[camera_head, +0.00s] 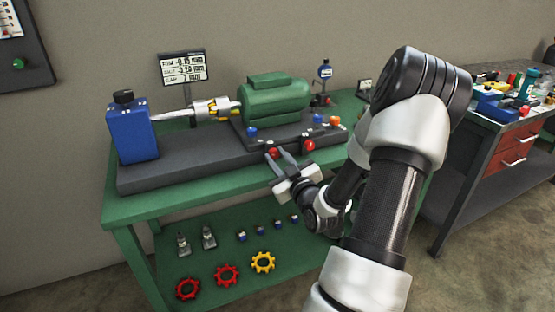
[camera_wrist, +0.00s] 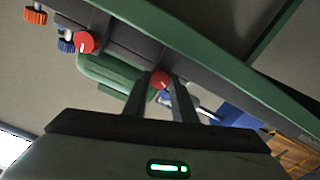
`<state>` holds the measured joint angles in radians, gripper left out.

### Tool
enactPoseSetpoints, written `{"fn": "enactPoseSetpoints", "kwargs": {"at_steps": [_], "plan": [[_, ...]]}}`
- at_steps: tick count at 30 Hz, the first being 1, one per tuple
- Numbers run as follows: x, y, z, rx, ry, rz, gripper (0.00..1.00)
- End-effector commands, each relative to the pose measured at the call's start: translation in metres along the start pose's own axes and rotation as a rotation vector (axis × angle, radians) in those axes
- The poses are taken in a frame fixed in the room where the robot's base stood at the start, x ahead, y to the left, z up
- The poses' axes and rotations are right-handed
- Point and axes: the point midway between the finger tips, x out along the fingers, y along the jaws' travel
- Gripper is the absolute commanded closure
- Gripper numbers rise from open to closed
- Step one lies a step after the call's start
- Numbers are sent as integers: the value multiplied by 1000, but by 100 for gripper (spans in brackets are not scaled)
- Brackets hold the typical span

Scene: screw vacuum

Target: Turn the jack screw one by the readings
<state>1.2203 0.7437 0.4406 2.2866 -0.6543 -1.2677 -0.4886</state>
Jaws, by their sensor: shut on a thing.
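My gripper (camera_head: 281,157) is at the front edge of the motor base, with its two fingers closed around a red jack screw knob (camera_head: 272,154). In the wrist view the same red knob (camera_wrist: 160,79) sits between the fingertips. A second red knob (camera_head: 309,145) is to the right on the same front edge, apart from the gripper. The readings display (camera_head: 183,68) stands behind the bench with several lines in mm; the upper two seem to read about -0.15 and -0.20, but the text is too small to be sure. The green motor (camera_head: 274,97) sits on the base.
A blue block (camera_head: 133,130) is at the left, joined by a shaft to the coupling (camera_head: 214,109). Blue knobs (camera_head: 251,133) and an orange knob (camera_head: 334,120) sit on the base. A dial gauge (camera_head: 325,71) stands at the right. The lower shelf holds gear-shaped pieces (camera_head: 227,275).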

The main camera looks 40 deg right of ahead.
Motion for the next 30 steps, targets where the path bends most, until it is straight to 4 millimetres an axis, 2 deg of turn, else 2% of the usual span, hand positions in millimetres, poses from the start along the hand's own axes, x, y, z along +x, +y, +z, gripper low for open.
{"fn": "enactPoseSetpoints", "kwargs": {"at_steps": [12,30], "plan": [[0,-1,1,-219,-4,-1,98],[-1,0,2,-259,-6,0,98]]}}
